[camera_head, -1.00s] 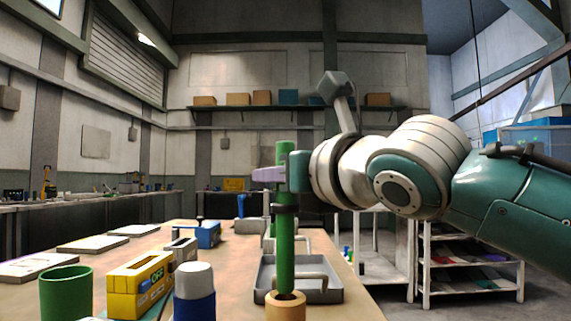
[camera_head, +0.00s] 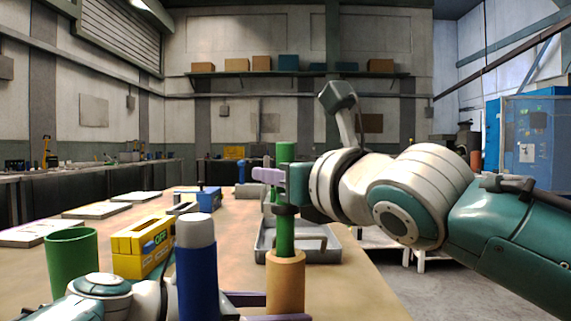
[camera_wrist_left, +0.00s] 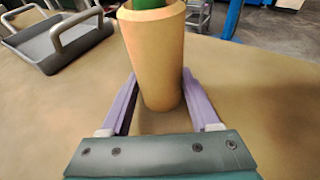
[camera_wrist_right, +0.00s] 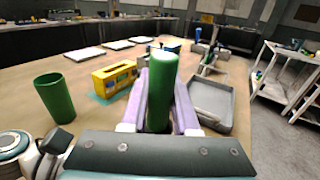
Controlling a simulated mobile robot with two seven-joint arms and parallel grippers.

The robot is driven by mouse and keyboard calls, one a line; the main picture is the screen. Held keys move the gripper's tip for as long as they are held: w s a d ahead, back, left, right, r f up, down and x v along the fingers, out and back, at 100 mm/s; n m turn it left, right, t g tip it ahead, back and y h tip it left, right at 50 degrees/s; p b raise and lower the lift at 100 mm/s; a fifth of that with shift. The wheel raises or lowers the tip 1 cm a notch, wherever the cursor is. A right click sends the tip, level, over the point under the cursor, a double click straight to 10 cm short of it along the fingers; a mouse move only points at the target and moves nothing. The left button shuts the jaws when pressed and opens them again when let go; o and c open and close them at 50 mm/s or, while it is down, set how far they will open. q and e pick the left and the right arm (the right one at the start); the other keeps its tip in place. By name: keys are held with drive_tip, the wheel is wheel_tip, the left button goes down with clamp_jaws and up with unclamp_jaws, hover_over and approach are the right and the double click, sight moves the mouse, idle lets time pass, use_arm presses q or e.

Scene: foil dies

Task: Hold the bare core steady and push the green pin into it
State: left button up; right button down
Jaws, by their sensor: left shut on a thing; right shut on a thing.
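The bare core (camera_head: 286,285) is a tan, hollow cylinder standing upright on the table. My left gripper (camera_wrist_left: 160,100) is shut on it low down, one lilac finger on each side. The green pin (camera_head: 286,234) is a long upright rod with its lower end inside the core's top opening. In the left wrist view a bit of green pin (camera_wrist_left: 150,3) shows in that opening. My right gripper (camera_head: 278,176) is shut on the pin's upper part; its lilac fingers flank the pin in the right wrist view (camera_wrist_right: 160,95). The pin's buried end is hidden.
A blue cylinder with a white cap (camera_head: 196,270) stands just left of the core. A green cup (camera_head: 72,262) and a yellow box (camera_head: 141,248) are farther left. A grey tray (camera_head: 329,256) lies behind the core. Bare tabletop lies to the right.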

drive_tip(key=shift+f, duration=0.25)
drive_tip(key=c, duration=0.6)
unclamp_jaws()
drive_tip(key=v, duration=1.2)
